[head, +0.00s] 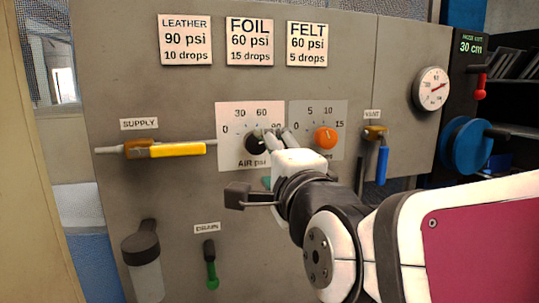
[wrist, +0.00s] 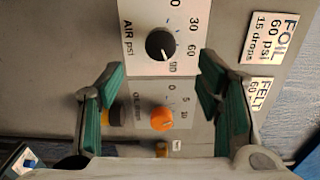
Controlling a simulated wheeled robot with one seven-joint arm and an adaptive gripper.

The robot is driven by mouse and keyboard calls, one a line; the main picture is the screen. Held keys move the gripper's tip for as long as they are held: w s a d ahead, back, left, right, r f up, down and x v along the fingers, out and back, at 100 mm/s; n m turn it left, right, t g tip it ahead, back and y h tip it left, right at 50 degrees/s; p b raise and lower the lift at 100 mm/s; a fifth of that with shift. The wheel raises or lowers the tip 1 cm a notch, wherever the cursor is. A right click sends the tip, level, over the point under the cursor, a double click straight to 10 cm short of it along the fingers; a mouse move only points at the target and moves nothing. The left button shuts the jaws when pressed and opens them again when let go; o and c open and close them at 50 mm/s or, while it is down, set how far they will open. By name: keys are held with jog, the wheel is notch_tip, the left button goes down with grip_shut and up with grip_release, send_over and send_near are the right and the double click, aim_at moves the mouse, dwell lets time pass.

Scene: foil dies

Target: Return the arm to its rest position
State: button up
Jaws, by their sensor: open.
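My gripper (head: 272,135) is in front of the panel, between the black air knob (head: 256,142) and the orange oil knob (head: 325,138) in the head view. In the wrist view my gripper (wrist: 160,75) has its green-padded fingers spread wide with nothing between them. The black knob (wrist: 160,44) and orange knob (wrist: 163,119) show in the gap beyond, seemingly untouched. The black knob's white mark points towards the 90 end of its scale. My arm reaches in from the lower right of the head view. Its rest position is not marked in either view.
A yellow supply handle (head: 178,150) lies level. A blue vent handle (head: 382,165) and a green drain handle (head: 211,275) hang down. A gauge (head: 431,89) and a blue wheel (head: 466,145) are at right. The FOIL card (head: 250,41) reads 60 psi, 15 drops.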

jog(key=shift+s, duration=0.2)
jog(key=s+d+f+n+g+h, duration=0.5)
jog(key=s+d+f+n+g, duration=0.7)
jog(key=s+d+f+n, duration=0.3)
jog(key=s+d, duration=0.3)
jog(key=d, duration=0.1)
jog(key=shift+s+f, duration=0.15)
jog(key=shift+f, duration=0.05)
jog(key=shift+d, duration=0.1)
